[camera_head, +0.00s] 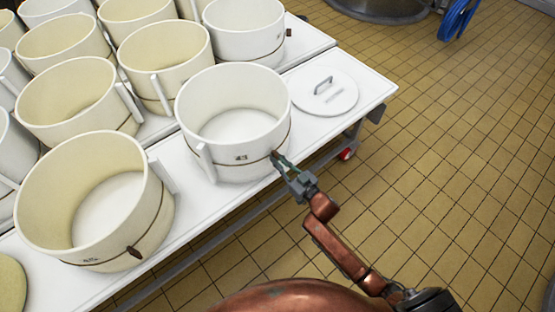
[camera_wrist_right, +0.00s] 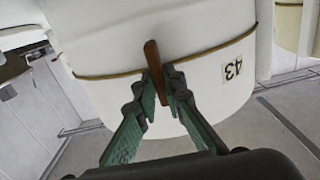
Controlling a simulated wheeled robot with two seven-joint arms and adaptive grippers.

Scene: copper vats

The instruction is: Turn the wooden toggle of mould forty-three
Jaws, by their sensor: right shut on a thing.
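Mould forty-three (camera_head: 237,143) is a white round tub near the front right of the white table. In the right wrist view its wall (camera_wrist_right: 170,25) fills the upper middle, with the label 43 (camera_wrist_right: 232,68) turned on its side. A thin cord runs around it. The brown wooden toggle (camera_wrist_right: 152,56) sits at the cord; in the head view only a small dark piece of it shows by the fingertips. My right gripper (camera_wrist_right: 161,88) is shut on the toggle's end, with green fingers on both sides; it also shows in the head view (camera_head: 281,160). My left gripper is not in view.
Another cream mould (camera_head: 82,199) with its own toggle (camera_head: 134,252) stands to the left. Several more moulds crowd behind. A white lid (camera_head: 323,91) with a handle lies at the right on the table (camera_head: 364,88). Tiled floor (camera_head: 440,150) is open to the right.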

